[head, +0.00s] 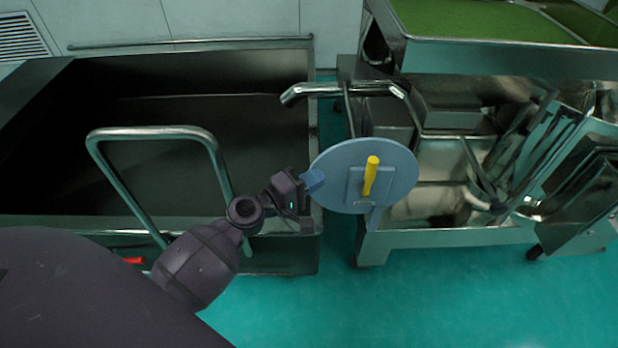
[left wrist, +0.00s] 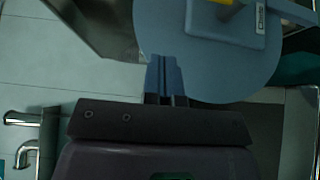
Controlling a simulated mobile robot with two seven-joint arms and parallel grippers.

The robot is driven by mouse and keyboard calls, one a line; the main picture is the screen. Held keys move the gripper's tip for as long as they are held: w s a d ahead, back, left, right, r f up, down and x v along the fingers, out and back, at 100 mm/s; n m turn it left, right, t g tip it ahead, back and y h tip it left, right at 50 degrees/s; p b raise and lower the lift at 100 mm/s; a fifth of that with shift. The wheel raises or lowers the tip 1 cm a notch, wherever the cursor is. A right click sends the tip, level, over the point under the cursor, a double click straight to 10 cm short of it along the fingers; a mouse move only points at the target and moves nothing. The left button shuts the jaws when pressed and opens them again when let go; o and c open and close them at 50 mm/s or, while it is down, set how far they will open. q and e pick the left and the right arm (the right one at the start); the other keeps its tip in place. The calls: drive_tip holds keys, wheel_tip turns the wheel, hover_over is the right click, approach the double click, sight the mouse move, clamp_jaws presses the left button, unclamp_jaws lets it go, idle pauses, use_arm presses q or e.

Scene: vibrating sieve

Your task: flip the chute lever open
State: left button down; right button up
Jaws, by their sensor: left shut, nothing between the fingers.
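The chute lever is a yellow handle (head: 371,176) on a round blue-grey disc (head: 400,165) at the near left corner of the steel sieve machine. In the head view the handle stands nearly upright with a slight tilt to the right. My left gripper (head: 314,181) is shut and empty at the disc's left edge, left of the handle and apart from it. In the left wrist view the shut fingers (left wrist: 162,76) overlap the edge of the disc (left wrist: 180,40); whether they touch it I cannot tell. The yellow handle (left wrist: 222,2) is cut off at the top there. My right gripper is not in view.
A dark open steel cart (head: 200,120) with a tubular push handle (head: 150,132) stands at the left. A bent metal pipe (head: 330,89) juts out above the disc. The steel machine (head: 480,238) fills the right. Green floor (head: 420,300) is clear in front.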

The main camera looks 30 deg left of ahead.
sight(368, 176)
use_arm(q)
drive_tip(key=shift+w+d+p, duration=0.3)
drive_tip(key=shift+w+d, duration=1.25)
drive_tip(key=shift+w, duration=0.25)
drive_tip(key=shift+w+d+p, duration=0.25)
drive_tip(key=shift+w+d, duration=1.25)
drive_tip(key=shift+w, duration=0.3)
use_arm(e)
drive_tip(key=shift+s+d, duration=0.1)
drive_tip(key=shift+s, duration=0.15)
